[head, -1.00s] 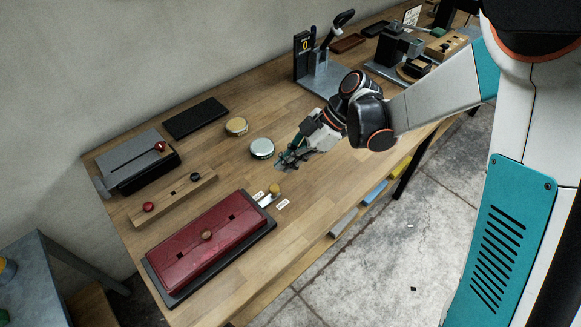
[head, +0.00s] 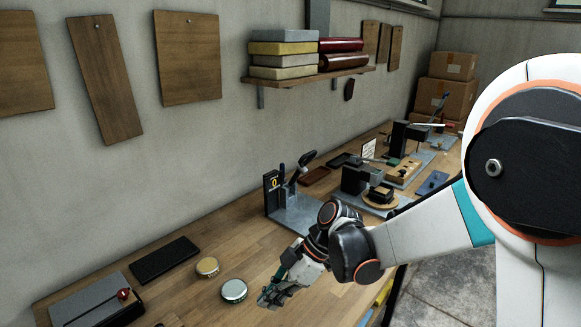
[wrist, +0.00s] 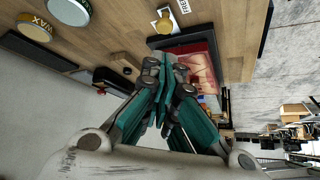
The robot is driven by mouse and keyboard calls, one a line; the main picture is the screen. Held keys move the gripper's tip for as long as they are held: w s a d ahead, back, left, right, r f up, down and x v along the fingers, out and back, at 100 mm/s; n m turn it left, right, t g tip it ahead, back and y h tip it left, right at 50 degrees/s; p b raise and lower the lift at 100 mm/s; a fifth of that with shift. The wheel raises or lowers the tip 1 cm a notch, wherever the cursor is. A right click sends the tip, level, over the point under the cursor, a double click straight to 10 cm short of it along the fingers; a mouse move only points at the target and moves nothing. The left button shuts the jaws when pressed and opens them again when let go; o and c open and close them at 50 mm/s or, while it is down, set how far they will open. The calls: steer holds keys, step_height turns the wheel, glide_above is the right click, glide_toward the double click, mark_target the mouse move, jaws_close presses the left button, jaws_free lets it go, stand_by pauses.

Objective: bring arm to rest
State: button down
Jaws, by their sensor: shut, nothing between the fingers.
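My gripper (head: 270,296) hangs over the wooden workbench (head: 225,247), just right of a round tin with a pale green top (head: 234,290). Its teal fingers are together and empty in the wrist view (wrist: 165,75). My arm reaches in from the right side of the head view with its elbow bent.
A second tin (head: 207,267), a black pad (head: 164,259) and a grey box with a red knob (head: 90,305) lie to the left. A metal stand (head: 290,205) and other fixtures stand behind my wrist. A wall shelf (head: 310,75) holds boxes.

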steer(key=s+d+r+m+t+h, duration=0.2)
steer(key=s+d+r+m+t, duration=0.1)
steer(key=d+m, duration=0.3)
steer(key=s+d+r+m+t+h, duration=0.2)
steer(key=s+d+r+m+t, duration=0.1)
steer(key=d+m, duration=0.4)
steer(key=s+d+r+m+t+h, duration=0.3)
steer(key=s+d+r+m, duration=0.2)
steer(key=d, duration=0.7)
steer(key=shift+s+r+m, duration=0.3)
steer(key=shift+s+m, duration=0.65)
steer(key=shift+m, duration=0.25)
